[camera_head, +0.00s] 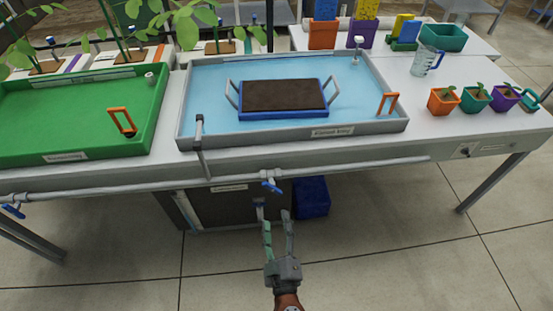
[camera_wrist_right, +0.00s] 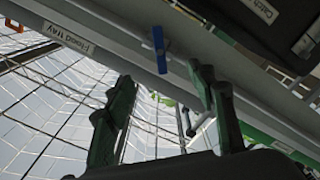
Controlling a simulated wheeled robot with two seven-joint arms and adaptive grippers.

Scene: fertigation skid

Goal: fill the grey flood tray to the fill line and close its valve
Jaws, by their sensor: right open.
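The grey flood tray (camera_head: 290,134) stands on the table and holds pale blue water. A blue-rimmed seed tray of dark soil (camera_head: 283,96) sits in it. I cannot read the water level against a fill line. A blue valve handle (camera_head: 271,186) is on the front pipe below the tray; it shows in the right wrist view (camera_wrist_right: 160,48), beyond the fingers. Whether the valve is open is unclear. My right gripper (camera_head: 278,218) is open and empty, in front of and below the valve, apart from it; its fingers show in the wrist view (camera_wrist_right: 172,92). My left gripper is out of view.
A grey pipe (camera_head: 350,169) runs along the table front, with another blue valve (camera_head: 13,210) at far left. A grey spout (camera_head: 201,135) hangs over the tray's left front. A green tray (camera_head: 70,115) stands left. Small pots and a jug (camera_head: 425,60) stand right.

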